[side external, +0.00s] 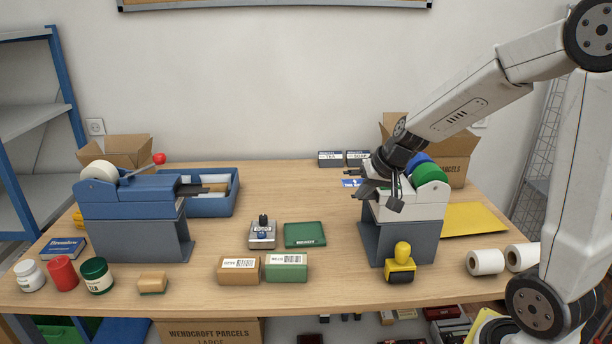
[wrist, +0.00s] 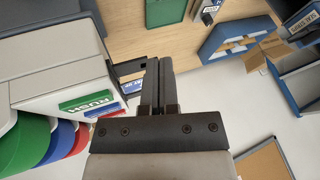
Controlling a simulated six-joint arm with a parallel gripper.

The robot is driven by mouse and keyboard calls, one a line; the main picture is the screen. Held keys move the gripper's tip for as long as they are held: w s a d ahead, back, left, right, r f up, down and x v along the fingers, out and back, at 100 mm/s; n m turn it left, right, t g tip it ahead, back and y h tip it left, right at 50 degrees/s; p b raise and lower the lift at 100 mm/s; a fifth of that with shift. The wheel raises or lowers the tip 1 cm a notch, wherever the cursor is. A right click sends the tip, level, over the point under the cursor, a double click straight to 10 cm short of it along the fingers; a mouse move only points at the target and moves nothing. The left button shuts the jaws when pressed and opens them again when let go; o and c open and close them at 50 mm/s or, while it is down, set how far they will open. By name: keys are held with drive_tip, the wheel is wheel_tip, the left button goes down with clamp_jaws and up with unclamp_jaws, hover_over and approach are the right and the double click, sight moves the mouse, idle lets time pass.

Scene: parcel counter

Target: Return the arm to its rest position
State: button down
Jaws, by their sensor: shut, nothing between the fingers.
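My gripper (side external: 366,173) is above the counter at centre right, close to the front of the white label dispenser (side external: 412,208) with coloured rolls. In the wrist view my gripper's two dark fingers (wrist: 158,75) are together with nothing between them. The dispenser's white body (wrist: 65,85) is just left of them there, and its dark mouth lies close to the fingertips. I cannot tell whether they touch. My arm reaches in from the right and partly hides the dispenser's top.
A blue tape dispenser (side external: 130,210) and a blue tray (side external: 212,204) stand at left. Two small parcels (side external: 286,268), a stamp on a pad (side external: 262,232) and a green pad (side external: 305,235) are mid-counter. A yellow stamp (side external: 400,265), white rolls (side external: 486,262) and a carton (side external: 455,168) are at right.

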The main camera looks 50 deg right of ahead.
drive_tip(key=s+a+f+n+g, duration=0.3)
drive_tip(key=s+a+f+n, duration=0.3)
drive_tip(key=a, duration=0.7)
drive_tip(key=s+f, duration=0.2)
drive_tip(key=s, duration=0.1)
drive_tip(key=shift+s+f+n, duration=0.25)
drive_tip(key=shift+n, duration=0.15)
